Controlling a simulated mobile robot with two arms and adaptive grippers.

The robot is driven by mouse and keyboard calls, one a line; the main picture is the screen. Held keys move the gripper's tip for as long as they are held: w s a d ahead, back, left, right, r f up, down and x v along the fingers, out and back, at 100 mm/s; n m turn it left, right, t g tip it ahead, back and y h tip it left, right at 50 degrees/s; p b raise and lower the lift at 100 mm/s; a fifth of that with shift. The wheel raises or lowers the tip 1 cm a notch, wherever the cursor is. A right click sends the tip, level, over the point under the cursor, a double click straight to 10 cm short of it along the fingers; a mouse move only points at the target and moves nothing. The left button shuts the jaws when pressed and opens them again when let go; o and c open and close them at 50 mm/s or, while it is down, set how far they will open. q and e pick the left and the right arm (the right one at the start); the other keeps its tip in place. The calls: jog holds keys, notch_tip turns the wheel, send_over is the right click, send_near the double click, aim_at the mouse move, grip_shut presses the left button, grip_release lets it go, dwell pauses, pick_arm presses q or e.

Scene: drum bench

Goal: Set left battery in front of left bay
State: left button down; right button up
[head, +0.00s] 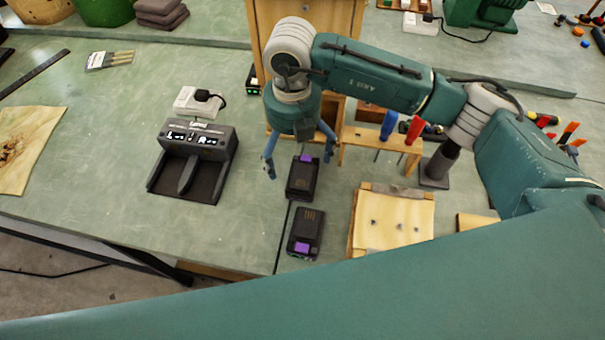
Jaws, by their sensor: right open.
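A dark charger (212,143) with two bays marked L and R stands on the green bench at left; both bays look empty. A black battery (302,182) with a purple part at its far end lies right of the charger. A second black battery (306,226), its purple part at the near end, lies just nearer to me. Which one is the left battery I cannot tell. My right gripper (299,164) is open over the farther battery, fingers apart on either side of its far end; contact cannot be made out. My left gripper is not in view.
A white plug and socket (198,101) sit behind the charger. A wooden board with pale sheet (396,222) lies right of the batteries. A wooden rack with screwdrivers (380,151) stands behind it. The bench in front of the charger is clear up to its near edge.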

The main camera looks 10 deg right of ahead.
aim_at(297, 171)
notch_tip(297, 171, down, 3)
jog(key=shift+r+p, duration=0.1)
jog(key=shift+p, duration=0.2)
jog(key=shift+s+f+p, duration=0.1)
jog(key=shift+f+p, duration=0.2)
jog(key=f+p, duration=0.2)
jog(key=f, duration=0.1)
jog(key=shift+s+d+f, duration=0.15)
jog(key=shift+s+f, duration=0.05)
jog(key=shift+f, duration=0.1)
jog(key=shift+w+f, duration=0.1)
jog(key=shift+f, duration=0.45)
jog(key=c, duration=1.7)
jog(key=shift+c, duration=0.6)
jog(key=shift+r, duration=0.1)
jog(key=shift+r, duration=0.1)
